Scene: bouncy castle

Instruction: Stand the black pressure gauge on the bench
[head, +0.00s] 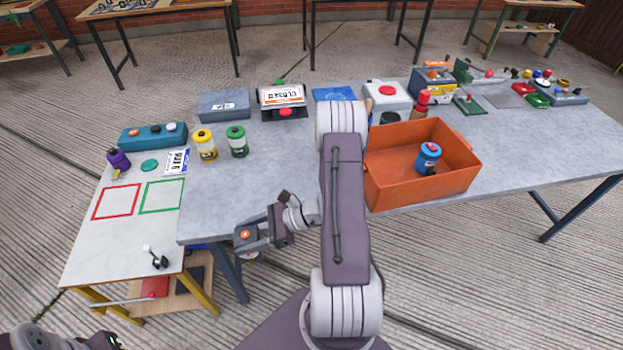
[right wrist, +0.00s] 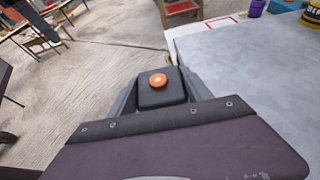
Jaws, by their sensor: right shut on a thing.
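My right gripper (head: 250,237) is shut on a black thing with an orange knob on top, which I take to be the black pressure gauge (head: 244,233). In the right wrist view the black gauge (right wrist: 160,92) sits between the two fingers, with its orange knob facing the camera. Its dial face is not clearly visible. The gripper holds it off the front left corner of the grey bench (head: 275,165), apart from the top. My left gripper (head: 104,341) is at the bottom left edge, mostly cut off; its jaws cannot be read.
A yellow canister (head: 205,146) and a green canister (head: 237,142) stand on the bench's left part. An orange crate (head: 400,190) holding a blue canister (head: 428,157) stands right of my arm. The bench front between them is clear. A lower white table (head: 120,240) adjoins at left.

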